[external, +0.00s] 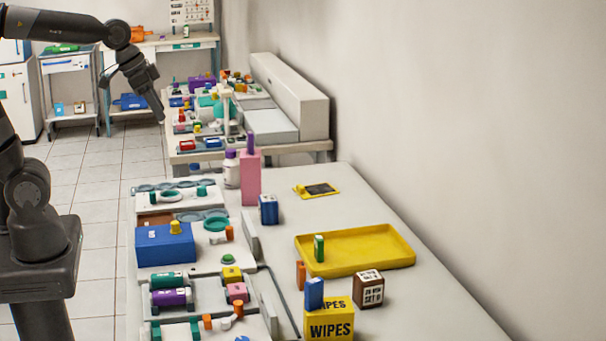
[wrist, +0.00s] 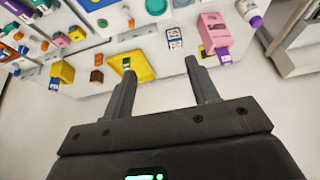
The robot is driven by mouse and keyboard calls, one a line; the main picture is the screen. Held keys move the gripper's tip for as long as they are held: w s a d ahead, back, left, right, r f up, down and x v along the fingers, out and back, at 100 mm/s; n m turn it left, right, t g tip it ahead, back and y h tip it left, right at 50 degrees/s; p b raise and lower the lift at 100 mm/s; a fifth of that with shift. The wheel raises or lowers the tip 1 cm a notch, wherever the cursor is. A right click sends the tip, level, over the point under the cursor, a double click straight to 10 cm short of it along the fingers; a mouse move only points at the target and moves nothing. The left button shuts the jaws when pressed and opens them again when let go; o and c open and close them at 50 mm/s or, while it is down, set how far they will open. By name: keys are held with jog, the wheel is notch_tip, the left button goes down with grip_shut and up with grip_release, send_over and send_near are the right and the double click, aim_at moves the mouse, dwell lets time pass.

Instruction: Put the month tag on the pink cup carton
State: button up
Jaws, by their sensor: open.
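The pink cup carton (external: 250,180) stands tall and upright near the far end of the long table, with a small purple piece (external: 250,143) at its top. It also shows in the wrist view (wrist: 214,30). I cannot surely tell which thing is the month tag. A brown-and-white block with printed lettering (external: 369,289) stands near the front, and a flat yellow piece with a black face (external: 317,190) lies right of the carton. My gripper (external: 160,118) is raised, left of the carton and apart from it. Its fingers (wrist: 160,70) are open and empty.
A yellow tray (external: 390,250), a yellow wipes box (external: 329,322) and a blue box (external: 268,210) stand on the table. A white bottle (external: 231,170) is close left of the carton. Bins and small parts crowd the left side. The right strip is clear.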

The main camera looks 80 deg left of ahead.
jog(key=s+d+f, duration=0.1)
jog(key=s+f, duration=0.1)
jog(key=s, duration=0.3)
jog(key=s+d+f, duration=0.2)
jog(key=s, duration=0.3)
jog(key=shift+s+d, duration=0.25)
jog(key=shift+s, duration=0.15)
